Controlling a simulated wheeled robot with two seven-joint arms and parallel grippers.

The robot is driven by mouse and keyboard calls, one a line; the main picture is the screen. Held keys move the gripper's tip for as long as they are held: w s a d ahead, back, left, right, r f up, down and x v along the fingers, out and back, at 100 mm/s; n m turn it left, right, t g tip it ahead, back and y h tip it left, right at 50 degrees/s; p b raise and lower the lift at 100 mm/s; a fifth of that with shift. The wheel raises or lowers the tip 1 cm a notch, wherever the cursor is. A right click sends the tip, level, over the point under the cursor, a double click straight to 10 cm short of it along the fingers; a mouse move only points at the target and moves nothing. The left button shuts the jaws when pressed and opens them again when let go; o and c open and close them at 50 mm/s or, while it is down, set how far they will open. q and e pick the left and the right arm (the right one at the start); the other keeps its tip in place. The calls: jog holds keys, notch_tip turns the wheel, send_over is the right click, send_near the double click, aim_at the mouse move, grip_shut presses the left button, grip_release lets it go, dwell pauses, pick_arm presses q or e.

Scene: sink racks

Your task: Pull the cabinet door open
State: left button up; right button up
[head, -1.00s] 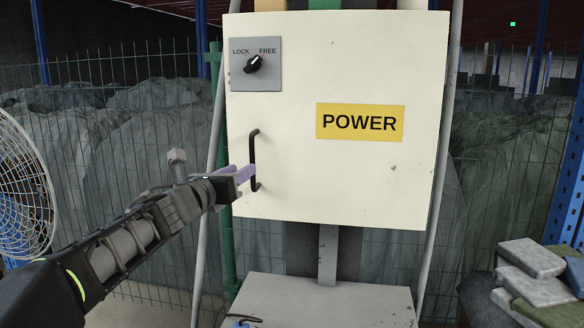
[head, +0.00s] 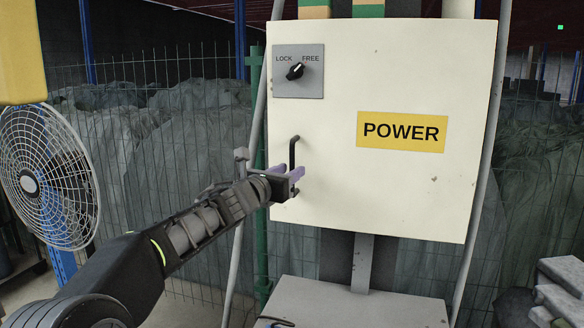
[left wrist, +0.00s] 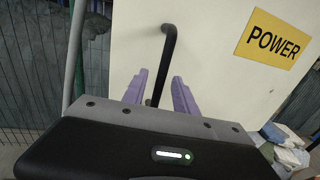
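The white cabinet door (head: 400,190) carries a yellow POWER label and looks shut. Its black bar handle (head: 293,150) is upright near the left edge. My left gripper (head: 290,178) is at the handle's lower half. In the left wrist view its two purple fingers (left wrist: 160,95) stand apart, one on each side of the handle (left wrist: 168,50). Gaps show between the fingers and the bar, so it is open around it. The lower end of the handle is partly hidden by the gripper. My right gripper is not in view.
A knob (head: 295,71) on a grey LOCK/FREE plate sits above the handle, its white mark towards FREE. A white fan (head: 45,180) stands at left. A grey box (head: 350,305) is below the cabinet. Wire fencing (head: 180,110) runs behind.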

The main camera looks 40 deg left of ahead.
pick_arm(q)
jog(key=shift+w+a, duration=0.1)
jog(key=shift+w, duration=0.8)
jog(key=shift+c, duration=0.4)
grip_shut()
dwell(0.4)
